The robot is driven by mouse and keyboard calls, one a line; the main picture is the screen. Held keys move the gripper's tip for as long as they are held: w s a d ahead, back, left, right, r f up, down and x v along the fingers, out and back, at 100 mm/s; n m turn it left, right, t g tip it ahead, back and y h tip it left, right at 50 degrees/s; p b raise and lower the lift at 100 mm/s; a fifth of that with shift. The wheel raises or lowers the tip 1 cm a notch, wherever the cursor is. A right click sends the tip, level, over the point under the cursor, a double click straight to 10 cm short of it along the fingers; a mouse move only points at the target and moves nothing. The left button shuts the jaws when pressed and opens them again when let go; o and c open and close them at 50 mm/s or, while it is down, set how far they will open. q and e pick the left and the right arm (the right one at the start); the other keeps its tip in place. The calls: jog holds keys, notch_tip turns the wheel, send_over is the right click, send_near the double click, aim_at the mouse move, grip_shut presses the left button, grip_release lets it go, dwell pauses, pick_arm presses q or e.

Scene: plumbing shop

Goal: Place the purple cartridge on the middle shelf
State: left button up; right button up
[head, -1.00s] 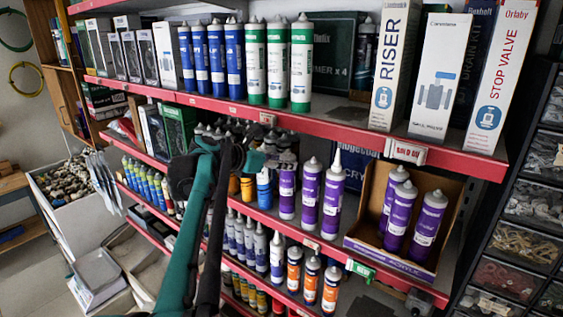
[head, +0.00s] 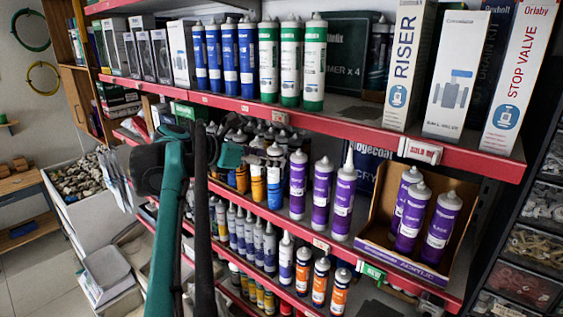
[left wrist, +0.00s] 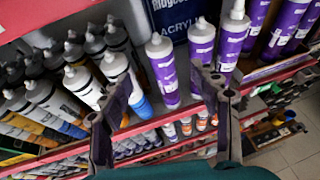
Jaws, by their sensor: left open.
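My left gripper (head: 230,155) is open in front of the shelf rack, left of the purple cartridges. The middle shelf (head: 318,238) holds a row of three upright purple cartridges with white labels: a left one (head: 298,187), a middle one (head: 321,197) and a right one (head: 343,205). More purple cartridges (head: 411,216) stand in an open cardboard box (head: 460,235) to their right. In the left wrist view the left purple cartridge (left wrist: 163,75) appears between the spread fingers (left wrist: 160,85), beyond the tips. Nothing is seen held. My right gripper is not in view.
Grey-capped cartridges with orange and blue (head: 274,185) crowd the shelf left of the purple row. The upper shelf (head: 340,122) overhangs it. The lower shelf holds orange-and-white cartridges (head: 320,282). A dark drawer rack (head: 520,270) stands at right.

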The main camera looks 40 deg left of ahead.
pick_arm(q)
jog(key=s+d+f+m+g, duration=0.3)
jog(key=d+f+m, duration=0.5)
jog(key=d+f, duration=0.15)
jog(key=s+d+f+m+g, duration=0.2)
jog(key=s+d+f+m, duration=0.1)
jog(key=d+f+m, duration=0.6)
jog(key=s+d+f+m+y, duration=0.1)
jog(key=s+d+f+m, duration=0.3)
jog(key=f+m, duration=0.3)
jog(key=s+d+f+m+g+y, duration=0.1)
jog(key=s+d+f+m+y, duration=0.1)
jog(key=s+d+f+m, duration=0.3)
notch_tip(320, 180, down, 3)
jog(key=m, duration=0.4)
jog(key=shift+s, duration=0.3)
